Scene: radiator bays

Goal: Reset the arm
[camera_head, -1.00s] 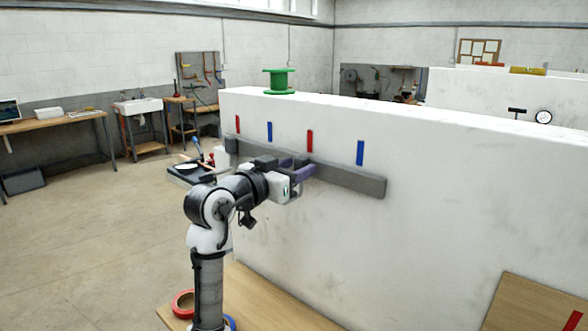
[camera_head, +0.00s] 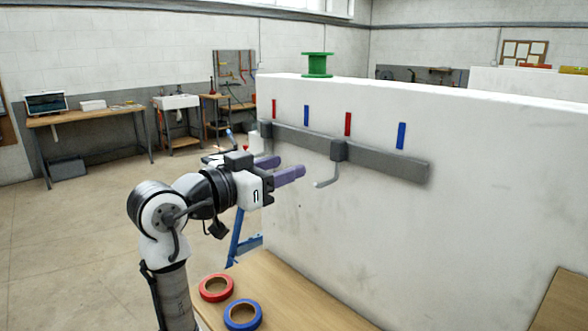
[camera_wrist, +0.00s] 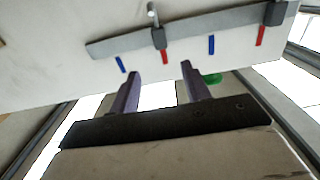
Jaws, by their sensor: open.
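My gripper (camera_head: 288,167) is at the left of the white wall (camera_head: 340,240) in the head view, with its two purple fingers apart and nothing between them. In the wrist view the fingers (camera_wrist: 160,75) are also apart and empty, pointing toward the wall. A grey rail (camera_head: 385,163) is fixed along the wall. A dark bracket with a light bent hook (camera_head: 338,152) sits on the rail, to the right of my gripper and apart from it. The hook's end also shows in the wrist view (camera_wrist: 153,18).
Red and blue strips (camera_head: 348,124) mark the wall above the rail. A green spool (camera_head: 317,65) stands on the wall top. A red tape roll (camera_head: 216,288) and a blue tape roll (camera_head: 243,315) lie on the wooden top (camera_head: 300,305) below. Open floor lies to the left.

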